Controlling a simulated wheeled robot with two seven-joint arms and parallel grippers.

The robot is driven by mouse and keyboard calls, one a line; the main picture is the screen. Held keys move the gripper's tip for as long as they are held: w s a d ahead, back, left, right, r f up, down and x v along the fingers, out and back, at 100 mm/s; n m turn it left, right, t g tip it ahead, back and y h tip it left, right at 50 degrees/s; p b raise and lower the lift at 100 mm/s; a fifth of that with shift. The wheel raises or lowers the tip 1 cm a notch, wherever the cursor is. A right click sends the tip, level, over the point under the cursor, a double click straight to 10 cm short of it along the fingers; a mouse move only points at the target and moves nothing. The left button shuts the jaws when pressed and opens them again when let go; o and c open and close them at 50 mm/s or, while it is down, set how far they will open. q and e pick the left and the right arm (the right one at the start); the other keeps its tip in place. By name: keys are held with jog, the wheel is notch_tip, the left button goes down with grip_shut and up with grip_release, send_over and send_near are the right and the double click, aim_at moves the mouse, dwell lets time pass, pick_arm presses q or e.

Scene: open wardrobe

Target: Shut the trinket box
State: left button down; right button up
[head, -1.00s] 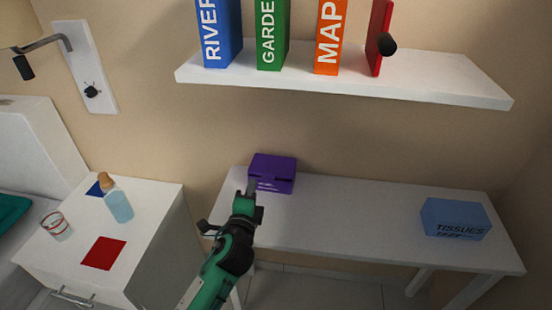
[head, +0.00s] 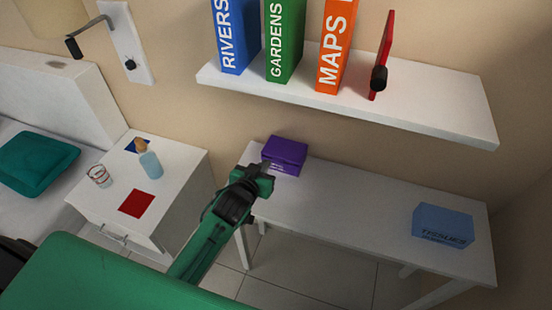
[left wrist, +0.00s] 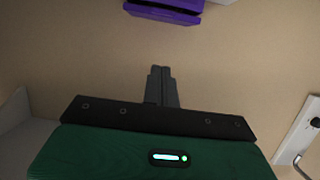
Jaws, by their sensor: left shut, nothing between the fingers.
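The purple trinket box (head: 287,153) sits at the left back of the white table, near the wall. Its lid looks down on the body in the head view; I cannot tell whether a narrow gap is left. My left gripper (head: 267,168) is shut and empty, its fingertips in front of the box's lower left part in the picture. In the left wrist view, the shut fingers (left wrist: 161,73) point toward the purple box (left wrist: 165,12), which is cut off by the top edge, with space visible between them. My right gripper is not in view.
A blue tissue box (head: 443,226) stands at the table's right end; the tabletop (head: 360,195) between is clear. A shelf (head: 440,110) with books hangs above. A nightstand (head: 178,190) with a bottle (head: 150,163) and glass (head: 99,176) stands left.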

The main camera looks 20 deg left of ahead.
pick_arm(q)
jog(key=p, duration=0.1)
send_over(274, 159)
jog(key=s+d, duration=0.1)
jog(key=s, duration=0.2)
notch_tip(274, 159, down, 2)
notch_tip(274, 159, down, 4)
jog(key=shift+w+r, duration=0.1)
jog(key=shift+r, duration=0.15)
jog(key=shift+f, duration=0.6)
jog(key=shift+s+f+b, duration=0.15)
jog(key=shift+f+b, duration=0.05)
jog(key=shift+f, duration=0.4)
jog(key=shift+s+f+b, duration=0.15)
jog(key=shift+f, duration=0.4)
jog(key=shift+s, duration=0.1)
jog(key=shift+f, duration=0.1)
